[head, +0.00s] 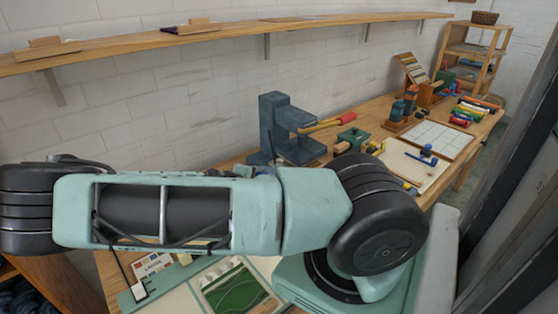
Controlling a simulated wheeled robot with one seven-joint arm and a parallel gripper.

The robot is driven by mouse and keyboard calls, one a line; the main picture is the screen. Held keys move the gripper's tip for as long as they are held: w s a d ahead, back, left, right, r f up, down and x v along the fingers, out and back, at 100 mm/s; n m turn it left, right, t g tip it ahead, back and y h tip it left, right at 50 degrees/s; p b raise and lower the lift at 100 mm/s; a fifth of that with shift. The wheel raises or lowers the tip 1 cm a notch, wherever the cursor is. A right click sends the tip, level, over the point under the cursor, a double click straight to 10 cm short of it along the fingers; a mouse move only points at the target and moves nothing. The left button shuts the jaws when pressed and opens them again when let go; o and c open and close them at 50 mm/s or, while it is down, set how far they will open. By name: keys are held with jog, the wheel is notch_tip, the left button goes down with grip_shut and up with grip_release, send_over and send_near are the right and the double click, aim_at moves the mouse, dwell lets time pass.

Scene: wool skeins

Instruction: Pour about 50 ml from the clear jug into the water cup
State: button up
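I cannot make out the clear jug or the water cup in the head view. My own pale green and black arm lies across the lower middle and hides much of the near bench. The end of my arm with the gripper does not show, so I cannot see what it holds.
A wooden bench (456,178) runs along the white brick wall. On it are a dark blue press-like stand (274,122) with a red-handled tool (330,123), a green block (352,137), a white gridded tray (437,137) and a pale board (405,165). A wall shelf (225,32) hangs above.

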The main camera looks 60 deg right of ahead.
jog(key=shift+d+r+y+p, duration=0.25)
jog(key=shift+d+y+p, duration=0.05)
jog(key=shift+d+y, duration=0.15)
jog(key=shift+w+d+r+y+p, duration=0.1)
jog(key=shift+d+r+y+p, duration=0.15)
jog(key=shift+p, duration=0.25)
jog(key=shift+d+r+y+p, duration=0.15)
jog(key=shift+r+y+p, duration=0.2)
jog(key=shift+p, duration=0.25)
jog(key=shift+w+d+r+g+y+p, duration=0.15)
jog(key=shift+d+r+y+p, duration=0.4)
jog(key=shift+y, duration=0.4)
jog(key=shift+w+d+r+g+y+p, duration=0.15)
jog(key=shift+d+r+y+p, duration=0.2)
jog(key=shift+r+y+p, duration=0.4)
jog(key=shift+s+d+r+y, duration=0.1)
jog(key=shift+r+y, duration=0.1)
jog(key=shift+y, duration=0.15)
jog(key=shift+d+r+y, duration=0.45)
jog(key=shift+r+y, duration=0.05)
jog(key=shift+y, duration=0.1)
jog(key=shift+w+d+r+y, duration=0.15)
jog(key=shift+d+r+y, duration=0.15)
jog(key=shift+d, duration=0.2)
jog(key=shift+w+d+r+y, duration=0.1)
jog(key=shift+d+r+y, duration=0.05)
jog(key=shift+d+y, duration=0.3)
